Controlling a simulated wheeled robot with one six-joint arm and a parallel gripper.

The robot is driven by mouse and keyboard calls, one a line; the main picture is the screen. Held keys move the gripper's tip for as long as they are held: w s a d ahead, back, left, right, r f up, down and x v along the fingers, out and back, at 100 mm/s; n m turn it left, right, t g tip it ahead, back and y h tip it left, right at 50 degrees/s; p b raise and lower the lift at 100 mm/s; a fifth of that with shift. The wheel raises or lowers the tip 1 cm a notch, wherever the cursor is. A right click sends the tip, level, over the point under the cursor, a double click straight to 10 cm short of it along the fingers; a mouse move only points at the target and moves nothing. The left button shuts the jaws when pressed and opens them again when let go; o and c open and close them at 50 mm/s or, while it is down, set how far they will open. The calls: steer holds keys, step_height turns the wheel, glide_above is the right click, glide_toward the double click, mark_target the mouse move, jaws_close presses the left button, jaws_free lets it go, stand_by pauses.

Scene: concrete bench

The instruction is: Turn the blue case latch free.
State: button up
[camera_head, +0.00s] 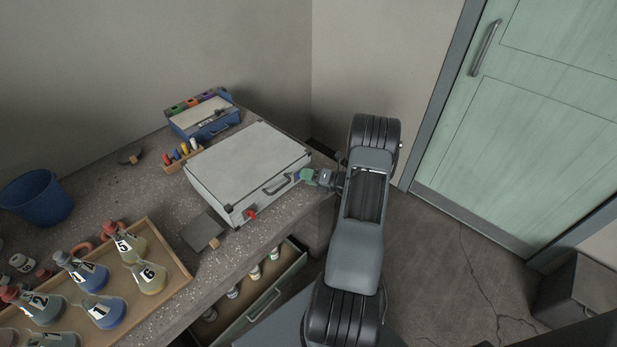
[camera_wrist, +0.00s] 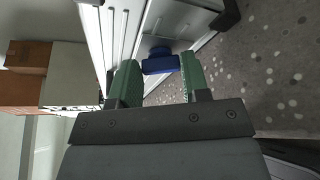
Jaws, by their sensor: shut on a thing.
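The grey-white case (camera_head: 245,165) lies closed on the bench, with a dark handle (camera_head: 277,186) on its front side. Its blue latch (camera_wrist: 160,63) shows in the wrist view between the green fingertips, against the case's front side. My gripper (camera_head: 306,174) is at the right end of the case front, and in the wrist view my gripper (camera_wrist: 159,72) is shut on the blue latch. In the head view the latch is mostly hidden by the fingers. A red latch (camera_head: 252,214) is at the left end of the same side.
A wooden tray (camera_head: 176,262) with several labelled flasks stands at the front left. A blue bucket (camera_head: 37,197) and a blue organizer box (camera_head: 203,118) stand further back. An open drawer (camera_head: 262,300) with small bottles juts out below the bench edge.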

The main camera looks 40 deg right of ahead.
steer(key=o, duration=0.9)
steer(key=v, duration=1.4)
steer(key=shift+w, duration=0.1)
steer(key=shift+c, duration=0.3)
